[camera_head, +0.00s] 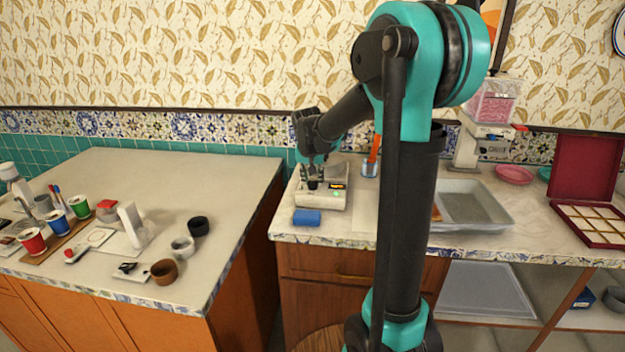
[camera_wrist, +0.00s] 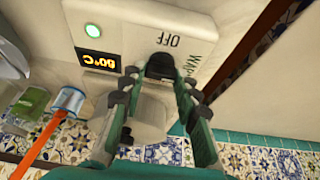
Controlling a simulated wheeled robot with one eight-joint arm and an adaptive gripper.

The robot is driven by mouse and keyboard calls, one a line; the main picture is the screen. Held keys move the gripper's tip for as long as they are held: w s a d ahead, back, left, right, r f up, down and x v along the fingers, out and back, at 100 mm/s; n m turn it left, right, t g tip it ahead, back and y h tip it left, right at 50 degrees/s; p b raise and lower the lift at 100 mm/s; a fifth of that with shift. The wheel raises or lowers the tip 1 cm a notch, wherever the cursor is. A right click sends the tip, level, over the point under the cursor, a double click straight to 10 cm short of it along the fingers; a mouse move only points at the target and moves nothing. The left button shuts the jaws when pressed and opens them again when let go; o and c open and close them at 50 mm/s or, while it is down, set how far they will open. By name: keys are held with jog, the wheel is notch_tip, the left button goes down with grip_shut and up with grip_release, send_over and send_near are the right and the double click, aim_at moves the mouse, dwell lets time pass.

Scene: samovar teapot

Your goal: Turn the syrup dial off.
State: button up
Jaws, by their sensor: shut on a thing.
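The syrup dial (camera_wrist: 160,66) is a dark round knob on the pale face of a boxy unit. The word OFF is printed beside it, with a partly hidden word starting WA further right. My gripper (camera_wrist: 158,78) is shut on the dial, one finger on each side of it, and hides part of it. A green light (camera_wrist: 93,31) and an orange temperature display (camera_wrist: 98,59) are lit on the same face. In the head view the unit (camera_head: 335,200) stands on the counter, with my gripper (camera_head: 312,182) reaching down onto it. The dial's exact pointing is unclear.
A blue block (camera_head: 307,217) lies in front of the unit. A grey tray (camera_head: 490,222) is further right. A gap separates the left table (camera_head: 160,165) from this counter.

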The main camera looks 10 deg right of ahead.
jog(key=shift+n, duration=0.3)
jog(key=n, duration=0.1)
jog(key=n+y, duration=0.1)
jog(key=n, duration=0.1)
jog(key=shift+d+n+y, duration=0.2)
jog(key=shift+n+y, duration=0.1)
jog(key=n+y, duration=0.1)
jog(key=n, duration=0.3)
jog(key=shift+d+n+y, duration=0.1)
jog(key=shift+n+y, duration=0.2)
jog(key=shift+y, duration=0.1)
jog(key=n+g+y, duration=0.1)
jog(key=n, duration=0.3)
jog(key=shift+w+d, duration=0.1)
jog(key=shift+w, duration=0.05)
jog(key=n+g+y, duration=0.1)
jog(key=n+g, duration=0.1)
jog(key=n, duration=0.3)
jog(key=o, duration=1.2)
jog(key=shift+c, duration=0.2)
jog(key=shift+r, duration=0.1)
